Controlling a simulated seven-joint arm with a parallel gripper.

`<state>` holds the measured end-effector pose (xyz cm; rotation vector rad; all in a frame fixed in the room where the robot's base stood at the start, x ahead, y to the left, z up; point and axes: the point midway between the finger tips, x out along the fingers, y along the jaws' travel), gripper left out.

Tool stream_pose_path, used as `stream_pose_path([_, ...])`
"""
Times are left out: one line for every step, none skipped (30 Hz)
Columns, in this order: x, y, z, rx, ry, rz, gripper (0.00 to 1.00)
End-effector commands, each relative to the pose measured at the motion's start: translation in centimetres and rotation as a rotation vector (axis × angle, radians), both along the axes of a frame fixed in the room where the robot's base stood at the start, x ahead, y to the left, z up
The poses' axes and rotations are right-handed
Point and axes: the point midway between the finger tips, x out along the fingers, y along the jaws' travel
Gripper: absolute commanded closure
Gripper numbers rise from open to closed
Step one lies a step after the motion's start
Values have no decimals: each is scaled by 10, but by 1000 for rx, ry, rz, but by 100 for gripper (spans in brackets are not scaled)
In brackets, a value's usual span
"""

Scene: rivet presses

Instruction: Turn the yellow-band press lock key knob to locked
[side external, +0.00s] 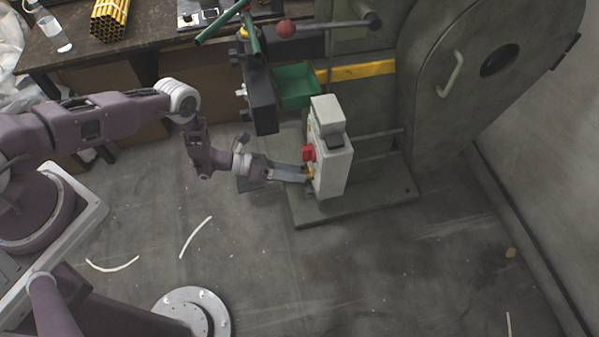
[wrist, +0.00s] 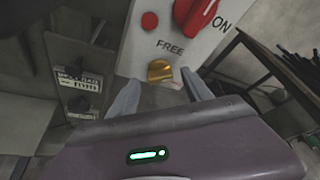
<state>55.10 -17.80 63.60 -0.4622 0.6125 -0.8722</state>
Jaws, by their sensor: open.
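The yellow-band press (side external: 352,71) stands at the upper right in the side view, with a yellow stripe across its body. A pale control box (side external: 335,165) is on its front, with a red switch (side external: 309,153) on its face. The brass lock key knob (wrist: 160,71) shows in the wrist view below the word FREE, under the red switch (wrist: 195,12) marked ON. My gripper (wrist: 160,88) is open, with one finger on each side of the knob. In the side view my gripper (side external: 305,175) reaches the box's lower face. I cannot tell whether the fingers touch the knob.
A green bin (side external: 297,86) and a dark block (side external: 261,100) are above and left of the box. A red ball handle (side external: 285,28) is higher up. A bench (side external: 50,55) with yellow tubes stands at the back left.

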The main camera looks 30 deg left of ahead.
Motion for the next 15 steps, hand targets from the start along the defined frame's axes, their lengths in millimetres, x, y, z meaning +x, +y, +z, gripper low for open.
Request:
stream_pose_path([3, -7, -2, 2, -3, -5, 42])
stream_pose_path([5, -9, -3, 1, -2, -3, 42])
stream_pose_path([6, -12, -5, 2, -1, -3, 42])
stream_pose_path([7, -14, -6, 3, -1, -3, 42])
stream_pose_path([8, -15, -6, 2, -1, -3, 42])
stream_pose_path([9, -16, -6, 1, -1, -3, 42])
stream_pose_path([9, -16, -6, 1, 0, -2, 42])
stream_pose_path([9, -16, -6, 2, 0, -2, 42])
stream_pose_path([9, -16, -6, 2, 1, -2, 42])
stream_pose_path([9, -16, -6, 2, 1, -2, 42])
stream_pose_path([9, -16, -6, 2, 1, -2, 42])
stream_pose_path([9, -16, -6, 2, 1, -2, 44])
stream_pose_path([9, -16, -6, 2, 0, -3, 50])
stream_pose_path([9, -16, -6, 2, 0, -3, 56])
stream_pose_path([9, -16, -6, 2, 0, -3, 63])
